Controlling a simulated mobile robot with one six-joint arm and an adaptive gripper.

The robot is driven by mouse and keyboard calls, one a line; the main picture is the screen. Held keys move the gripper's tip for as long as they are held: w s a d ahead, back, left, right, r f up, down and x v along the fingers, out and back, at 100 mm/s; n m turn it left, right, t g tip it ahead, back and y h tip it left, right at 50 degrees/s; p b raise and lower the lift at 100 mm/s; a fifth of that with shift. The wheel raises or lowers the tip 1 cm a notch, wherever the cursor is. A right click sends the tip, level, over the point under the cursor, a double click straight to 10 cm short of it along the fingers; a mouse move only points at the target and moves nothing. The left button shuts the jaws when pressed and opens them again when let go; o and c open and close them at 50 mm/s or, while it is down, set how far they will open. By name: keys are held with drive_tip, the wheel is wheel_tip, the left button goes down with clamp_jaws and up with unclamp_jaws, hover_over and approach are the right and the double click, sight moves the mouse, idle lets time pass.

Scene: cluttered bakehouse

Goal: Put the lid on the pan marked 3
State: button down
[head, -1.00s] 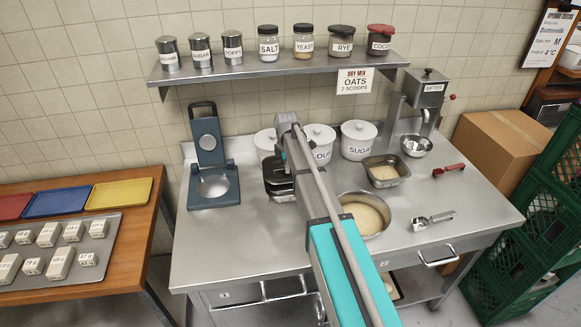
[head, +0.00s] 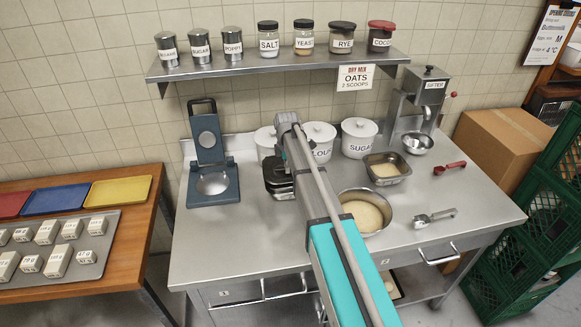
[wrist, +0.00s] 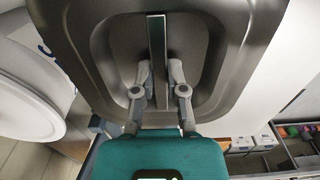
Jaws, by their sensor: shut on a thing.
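My gripper (wrist: 160,75) is shut on the bar handle (wrist: 156,50) of a dark grey lid, with one finger on each side. The lid (wrist: 105,40) fills most of the upper wrist view and hides what lies beneath it. In the head view, dark rectangular pan or lid shapes (head: 275,178) show on the steel bench, left of my arm, in stacked layers. My arm covers their right side and the gripper itself. I cannot tell there whether the lid touches a pan. No pan number can be read.
White lidded crocks (head: 360,138) stand behind, close to my arm. A blue-grey waffle-iron-like device (head: 212,180) stands left. A steel bowl (head: 380,230), a metal tub (head: 387,178) and a scoop (head: 435,217) lie right. The bench's front left (head: 230,245) is clear.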

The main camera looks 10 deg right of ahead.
drive_tip(key=shift+f+b, duration=0.95)
drive_tip(key=shift+f, duration=0.05)
drive_tip(key=c, duration=0.6)
unclamp_jaws()
drive_tip(key=shift+o, duration=0.3)
drive_tip(key=shift+o, duration=1.3)
drive_tip(key=shift+r, duration=0.15)
drive_tip(key=shift+r+p, duration=3.95)
drive_tip(key=shift+p, duration=0.15)
